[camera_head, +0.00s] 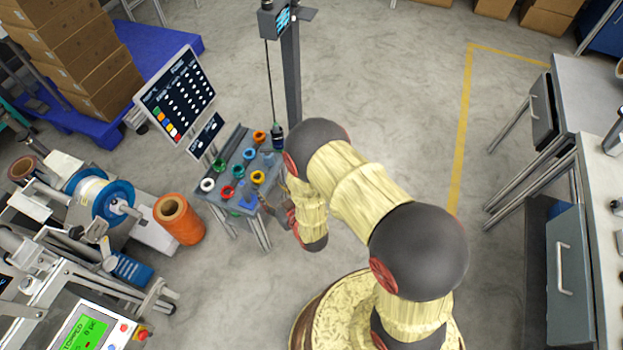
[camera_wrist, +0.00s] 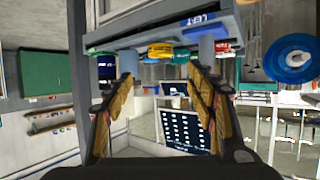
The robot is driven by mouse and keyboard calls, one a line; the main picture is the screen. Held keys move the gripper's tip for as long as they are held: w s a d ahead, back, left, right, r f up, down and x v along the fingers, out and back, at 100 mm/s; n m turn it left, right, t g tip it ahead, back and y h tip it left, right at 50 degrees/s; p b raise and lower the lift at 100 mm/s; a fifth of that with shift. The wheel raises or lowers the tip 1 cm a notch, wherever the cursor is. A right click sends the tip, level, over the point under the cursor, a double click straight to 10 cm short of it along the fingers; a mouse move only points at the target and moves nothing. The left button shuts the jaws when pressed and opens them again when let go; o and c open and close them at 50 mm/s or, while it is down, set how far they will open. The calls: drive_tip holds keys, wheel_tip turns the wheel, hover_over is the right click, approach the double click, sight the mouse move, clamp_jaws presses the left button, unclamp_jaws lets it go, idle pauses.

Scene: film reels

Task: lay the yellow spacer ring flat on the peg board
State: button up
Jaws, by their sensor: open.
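The yellow spacer ring (camera_head: 257,177) is on the small grey table (camera_head: 232,160), at its right side, among other coloured rings. In the wrist view, which is turned over, a yellow ring (camera_wrist: 160,50) shows at the table edge, beyond and between my fingertips. My gripper (camera_wrist: 164,82) is open, with nothing between its fingers. In the head view my arm's end is at the table's right edge and the fingers are mostly hidden. I cannot clearly tell which surface is the peg board; individual pegs are too small to make out.
White, red, green, blue and orange rings share the tabletop, with a dark bottle (camera_head: 278,135) at its back right corner. A screen (camera_head: 178,95) stands behind left. An orange spool (camera_head: 178,219) and reel machine (camera_head: 100,205) are left. Floor right of my arm is clear.

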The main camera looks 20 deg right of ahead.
drive_tip(key=w+d+r+m+g+h, duration=0.15)
drive_tip(key=w+r, duration=0.25)
drive_tip(key=r, duration=0.4)
drive_tip(key=w+d+r+n, duration=0.15)
drive_tip(key=w+r, duration=0.25)
drive_tip(key=r, duration=0.4)
drive_tip(key=s+d+r+m+g+h, duration=0.1)
drive_tip(key=s+d+r, duration=0.15)
drive_tip(key=r, duration=0.45)
drive_tip(key=s+d+r+m+g+h, duration=0.1)
drive_tip(key=s+d+r, duration=0.15)
drive_tip(key=r, duration=0.45)
drive_tip(key=s+d+r+g, duration=0.1)
drive_tip(key=s+d+r, duration=0.1)
drive_tip(key=s+r, duration=0.3)
drive_tip(key=s+d+r+m+g, duration=0.1)
drive_tip(key=s+r, duration=0.4)
drive_tip(key=s, duration=0.9)
drive_tip(key=s+d+r+g, duration=0.1)
drive_tip(key=s+d+r, duration=0.3)
drive_tip(key=s, duration=0.5)
drive_tip(key=shift+s+r+m+g+h, duration=0.3)
drive_tip(key=shift+s+r+g+h, duration=0.05)
drive_tip(key=shift+r, duration=0.05)
drive_tip(key=shift+d+r, duration=0.1)
drive_tip(key=shift+r+p, duration=0.8)
drive_tip(key=shift+p, duration=0.1)
